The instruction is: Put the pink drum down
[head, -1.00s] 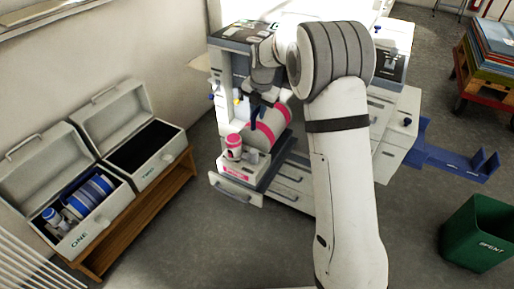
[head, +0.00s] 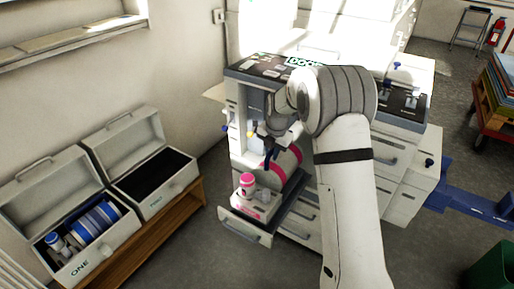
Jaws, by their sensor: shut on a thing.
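The pink drum (head: 281,171), a white cylinder with pink bands, lies on a slant at the front of the grey and white cabinet. My gripper (head: 268,156) is shut on it from above, at its upper left end. The drum is just above or touching the pulled-out tray (head: 245,233); I cannot tell which. My arm hides part of the drum's right side and the cabinet behind it. A small white bottle with pink bands (head: 247,185) stands on the tray in front of the drum, by a pink label.
Two open cases stand on a wooden bench at the left. Case ONE (head: 105,252) holds a blue-banded drum (head: 97,221) and a small bottle; case TWO (head: 163,203) looks empty. A blue bracket (head: 470,205) and a green bin (head: 493,268) are at the right. Grey floor between is clear.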

